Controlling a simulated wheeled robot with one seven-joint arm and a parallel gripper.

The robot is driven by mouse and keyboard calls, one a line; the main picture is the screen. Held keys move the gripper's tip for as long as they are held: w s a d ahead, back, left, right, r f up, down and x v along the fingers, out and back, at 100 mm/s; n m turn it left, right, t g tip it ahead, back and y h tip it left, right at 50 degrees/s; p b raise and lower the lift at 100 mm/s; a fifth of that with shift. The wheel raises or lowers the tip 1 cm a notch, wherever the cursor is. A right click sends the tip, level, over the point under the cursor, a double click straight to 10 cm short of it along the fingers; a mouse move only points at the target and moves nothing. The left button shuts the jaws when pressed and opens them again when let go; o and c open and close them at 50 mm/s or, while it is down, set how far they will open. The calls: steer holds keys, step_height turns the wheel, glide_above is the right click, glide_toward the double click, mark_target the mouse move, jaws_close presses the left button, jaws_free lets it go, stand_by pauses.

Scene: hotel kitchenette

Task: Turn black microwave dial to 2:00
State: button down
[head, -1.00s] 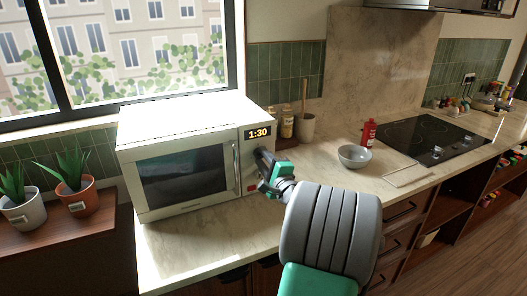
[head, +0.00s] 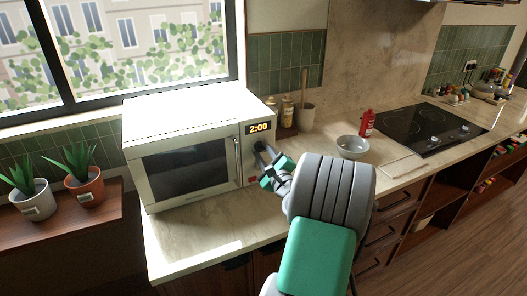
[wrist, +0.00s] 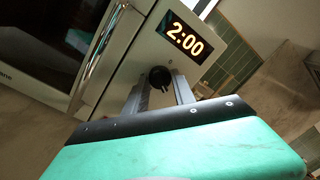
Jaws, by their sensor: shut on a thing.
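The white microwave (head: 185,108) stands on the counter below the window, its door shut. Its lit display (head: 259,128) reads 2:00, and the same display (wrist: 186,39) shows large in the wrist view. The black dial (wrist: 160,77) is on the panel below the display; in the head view my gripper mostly hides it. My gripper (head: 262,152) reaches the panel from the right. In the wrist view its two fingers (wrist: 162,88) stand on either side of the dial, shut on it.
A grey bowl (head: 352,147) and a red bottle (head: 367,123) stand on the counter to the right, before the black cooktop (head: 432,130). Jars and a utensil crock (head: 305,116) stand behind the microwave's right side. Potted plants (head: 84,188) are at the left.

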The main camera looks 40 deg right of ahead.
steer(key=c, duration=1)
jaws_free()
steer(key=shift+c, duration=0.2)
steer(key=shift+s+f, duration=0.15)
steer(key=shift+s, duration=0.15)
steer(key=b+v, duration=0.2)
steer(key=v, duration=0.5)
steer(key=shift+a, duration=0.1)
